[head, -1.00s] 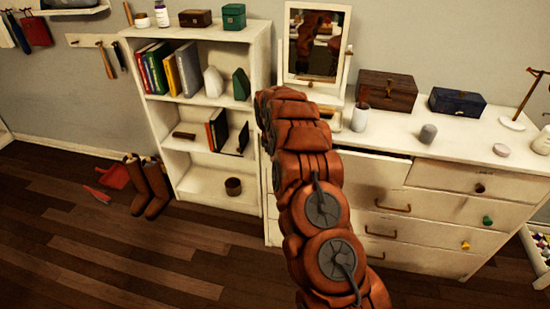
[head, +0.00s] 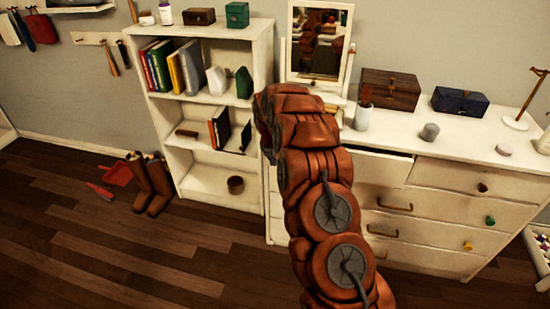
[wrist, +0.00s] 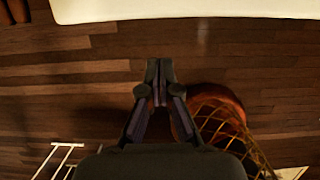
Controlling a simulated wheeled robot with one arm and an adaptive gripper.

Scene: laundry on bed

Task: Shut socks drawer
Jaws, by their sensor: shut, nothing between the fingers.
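The white dresser (head: 428,228) stands at the right in the head view. Its top-left drawer (head: 382,168) sticks out a little, with a dark gap along its top edge. My arm hides the left part of this drawer, and no label shows that it holds socks. The other visible drawer fronts look closed. My gripper (wrist: 157,84) shows in the wrist view, shut and empty above the wooden floor. A white furniture edge (wrist: 190,10) lies ahead of its fingertips, apart from them. The gripper is hidden behind my arm in the head view.
A white bookshelf (head: 205,178) stands left of the dresser. Brown boots (head: 152,185) and a red dustpan (head: 116,173) are on the floor. A mirror (head: 319,42) and boxes stand on the dresser. A woven basket (wrist: 222,118) is right of my gripper in the wrist view.

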